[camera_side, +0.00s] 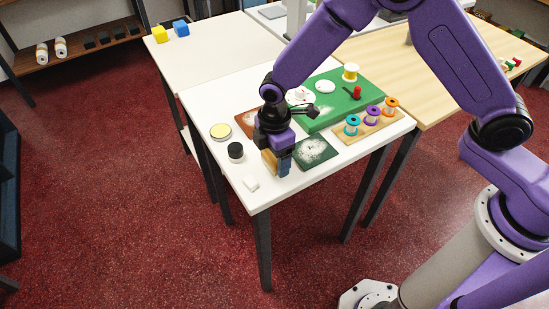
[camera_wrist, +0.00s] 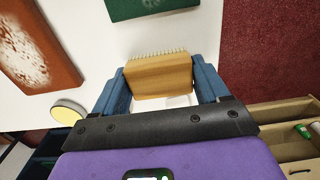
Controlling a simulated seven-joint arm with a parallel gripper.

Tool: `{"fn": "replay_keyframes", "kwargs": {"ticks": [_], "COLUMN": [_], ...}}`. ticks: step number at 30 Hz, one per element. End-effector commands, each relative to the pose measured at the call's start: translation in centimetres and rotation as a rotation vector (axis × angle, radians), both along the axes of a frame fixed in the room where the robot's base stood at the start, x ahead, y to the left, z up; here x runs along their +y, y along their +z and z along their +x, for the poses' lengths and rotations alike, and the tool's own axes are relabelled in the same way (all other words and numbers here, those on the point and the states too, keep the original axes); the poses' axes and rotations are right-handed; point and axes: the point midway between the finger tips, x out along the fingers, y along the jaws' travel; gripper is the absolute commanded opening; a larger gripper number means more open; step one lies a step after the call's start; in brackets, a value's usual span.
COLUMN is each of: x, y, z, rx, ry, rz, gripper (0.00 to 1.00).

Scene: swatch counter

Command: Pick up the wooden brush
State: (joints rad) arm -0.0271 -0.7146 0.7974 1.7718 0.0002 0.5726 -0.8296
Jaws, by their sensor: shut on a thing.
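The wooden brush (camera_wrist: 160,78) is a tan block with a row of pale bristles along its far edge in the wrist view. My gripper (camera_wrist: 162,84) has its two blue fingers on either side of the brush, shut on it. In the side view my gripper (camera_side: 278,164) is low over the near part of the white table, and a part of the brush (camera_side: 269,162) shows beside the fingers. Whether the brush touches the table is not clear.
A dark green swatch with white powder (camera_side: 316,153) lies just right of my gripper. A rust-coloured swatch (camera_wrist: 35,45), a black-topped jar (camera_side: 236,152), a yellow-topped tin (camera_side: 221,131) and a white block (camera_side: 251,183) are near. A spool rack (camera_side: 372,127) and green mat (camera_side: 331,108) lie farther right.

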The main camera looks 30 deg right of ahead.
Motion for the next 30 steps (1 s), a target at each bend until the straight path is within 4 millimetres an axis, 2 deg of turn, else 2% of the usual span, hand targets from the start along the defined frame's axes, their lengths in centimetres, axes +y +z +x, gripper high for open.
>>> {"fn": "replay_keyframes", "kwargs": {"ticks": [4, 15, 24, 30], "x": [0.0, -3.2, -6.1, -7.1], "y": [2.4, 8.5, 10.7, 11.5], "z": [-0.1, -5.0, -9.6, -11.2], "rx": [-0.003, -0.001, -0.002, -0.001], "ry": [0.001, 0.001, 0.002, 0.001], "rz": [0.002, 0.001, 0.002, 0.0], "gripper": [0.44, 0.44, 0.44, 0.44]}}
